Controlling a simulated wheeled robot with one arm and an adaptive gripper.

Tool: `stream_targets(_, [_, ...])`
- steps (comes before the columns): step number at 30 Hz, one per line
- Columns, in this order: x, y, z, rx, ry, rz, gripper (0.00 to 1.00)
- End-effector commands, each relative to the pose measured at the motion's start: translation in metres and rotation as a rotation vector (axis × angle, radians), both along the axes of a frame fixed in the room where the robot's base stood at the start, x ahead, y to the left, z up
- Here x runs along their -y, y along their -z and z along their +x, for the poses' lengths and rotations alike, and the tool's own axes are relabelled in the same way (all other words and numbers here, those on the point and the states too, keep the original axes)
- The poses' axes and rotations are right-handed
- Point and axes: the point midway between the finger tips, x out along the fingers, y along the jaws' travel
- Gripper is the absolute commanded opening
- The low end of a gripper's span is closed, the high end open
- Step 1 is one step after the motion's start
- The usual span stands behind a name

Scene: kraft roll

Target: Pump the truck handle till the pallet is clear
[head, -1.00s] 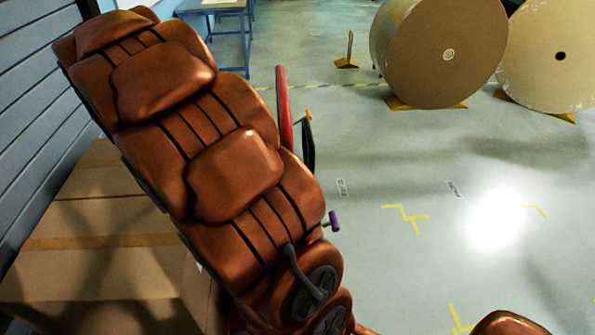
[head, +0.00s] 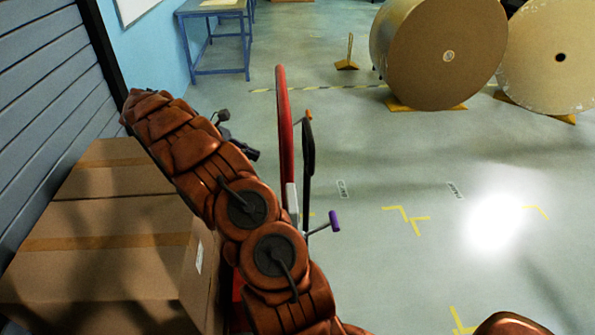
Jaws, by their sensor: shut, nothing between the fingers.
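The truck's tall red handle (head: 282,120) stands upright in the middle of the head view. A dark lever with an orange tip (head: 308,148) is beside it, and a purple knob (head: 334,221) sticks out lower down to the right. My gripper (head: 252,154) shows as a small dark shape past my brown arm, left of the red handle, apart from it in the picture. It is shut and empty. Stacked cardboard boxes (head: 90,222) fill the left. The pallet and most of the truck's base are hidden by the boxes and my arm.
Two large paper rolls (head: 437,55) (head: 550,57) rest on yellow wedges at the back right. A blue table (head: 213,14) stands at the back against the wall. A grey slatted wall (head: 45,90) is at the left. The marked floor (head: 400,270) at right is open.

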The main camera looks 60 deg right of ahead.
Motion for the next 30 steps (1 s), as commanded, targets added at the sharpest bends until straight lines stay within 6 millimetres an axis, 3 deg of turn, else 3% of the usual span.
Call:
stream_targets(6, [0.016, 0.025, 0.007, -0.055, -0.009, 0.022, 0.0])
stream_targets(14, [0.022, 0.03, 0.005, -0.067, -0.01, 0.027, 0.0])
stream_targets(23, [0.032, 0.038, -0.011, -0.068, -0.007, 0.025, 0.0])
stream_targets(30, [0.046, 0.049, -0.036, -0.071, -0.006, 0.026, 0.0])
